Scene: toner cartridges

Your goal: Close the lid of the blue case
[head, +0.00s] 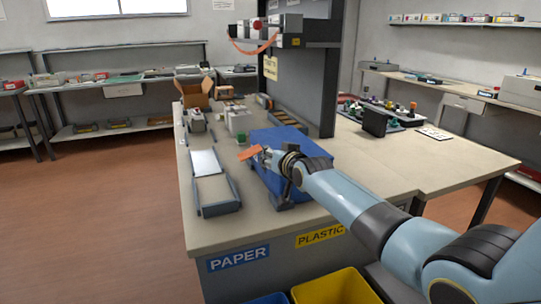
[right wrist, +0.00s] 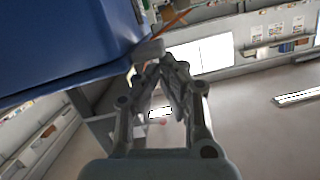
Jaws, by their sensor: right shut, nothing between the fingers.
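The blue case (head: 304,140) sits on the workbench, partly hidden behind my right arm in the head view. A broad blue panel of it (right wrist: 60,40) fills the upper left of the right wrist view. The frames do not clearly show how far its lid stands open. My right gripper (head: 264,156) is shut and empty at the case's left side. In the right wrist view its fingertips (right wrist: 155,52) are close to the panel's edge; I cannot tell whether they touch. My left gripper is out of view.
An orange piece (head: 250,152) shows beside my right fingertips. A grey tray-like frame (head: 217,194) with a pale plate lies left of the case. A cardboard box (head: 196,94) and small devices stand behind. A dark upright panel (head: 316,90) rises behind the case.

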